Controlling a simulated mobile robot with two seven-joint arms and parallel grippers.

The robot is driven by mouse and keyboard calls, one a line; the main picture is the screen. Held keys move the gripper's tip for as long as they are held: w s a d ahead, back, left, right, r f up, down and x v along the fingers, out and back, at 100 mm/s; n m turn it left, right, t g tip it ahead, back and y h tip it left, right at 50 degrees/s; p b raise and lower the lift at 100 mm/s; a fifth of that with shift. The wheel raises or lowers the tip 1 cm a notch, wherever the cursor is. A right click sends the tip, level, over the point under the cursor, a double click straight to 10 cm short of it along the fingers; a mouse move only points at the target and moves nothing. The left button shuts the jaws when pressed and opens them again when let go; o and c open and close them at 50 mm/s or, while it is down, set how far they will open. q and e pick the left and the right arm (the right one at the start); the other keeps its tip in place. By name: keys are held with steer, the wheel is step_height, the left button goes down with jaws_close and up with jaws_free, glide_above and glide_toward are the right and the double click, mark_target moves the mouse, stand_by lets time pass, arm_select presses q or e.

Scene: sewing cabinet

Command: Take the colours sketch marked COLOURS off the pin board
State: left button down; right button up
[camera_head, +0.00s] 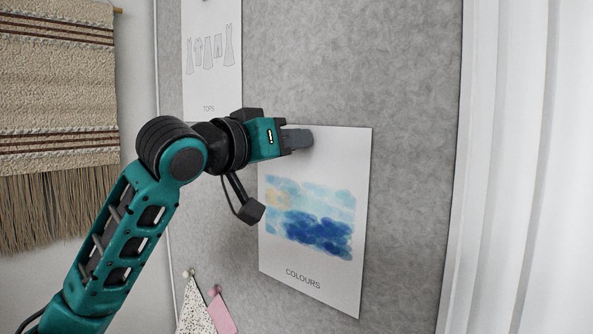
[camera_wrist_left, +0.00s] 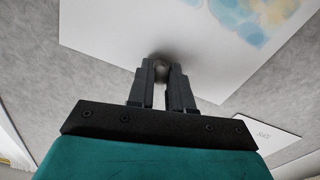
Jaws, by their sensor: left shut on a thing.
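The colours sketch (camera_head: 340,170) is a white sheet with a blue and yellow watercolour patch and the word COLOURS near its lower edge. It hangs against the grey pin board (camera_head: 410,120). My left gripper (camera_head: 305,138) is at the sheet's top edge. In the left wrist view the gripper (camera_wrist_left: 162,85) has its two fingers shut on a round grey pin head (camera_wrist_left: 161,70) at the edge of the sheet (camera_wrist_left: 110,30). The pin is hidden behind the fingers in the head view. My right gripper is not in view.
A sheet marked TOPS (camera_head: 208,85) hangs at the upper left of the board. Fabric swatches (camera_head: 221,315) are pinned low on the board. A woven hanging (camera_head: 55,110) is at the left, and a white curtain (camera_head: 520,170) at the right.

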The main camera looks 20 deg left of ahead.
arm_select(q)
steer(key=r, duration=0.3)
steer(key=r+p, duration=0.1)
steer(key=r, duration=0.2)
steer(key=shift+s+r, duration=0.2)
steer(key=shift+r, duration=0.1)
steer(key=shift+s+a+r, duration=0.15)
steer(key=shift+r, duration=0.2)
steer(key=b+v, duration=0.1)
steer(key=v, duration=1.8)
steer(key=shift+f, duration=0.15)
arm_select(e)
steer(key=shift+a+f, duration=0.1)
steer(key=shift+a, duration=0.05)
arm_select(q)
steer(key=shift+s+a, duration=0.1)
steer(key=shift+s, duration=0.15)
steer(key=b+v, duration=0.2)
steer(key=v, duration=0.7)
steer(key=shift+s, duration=0.35)
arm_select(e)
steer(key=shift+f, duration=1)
arm_select(q)
steer(key=shift+a, duration=0.15)
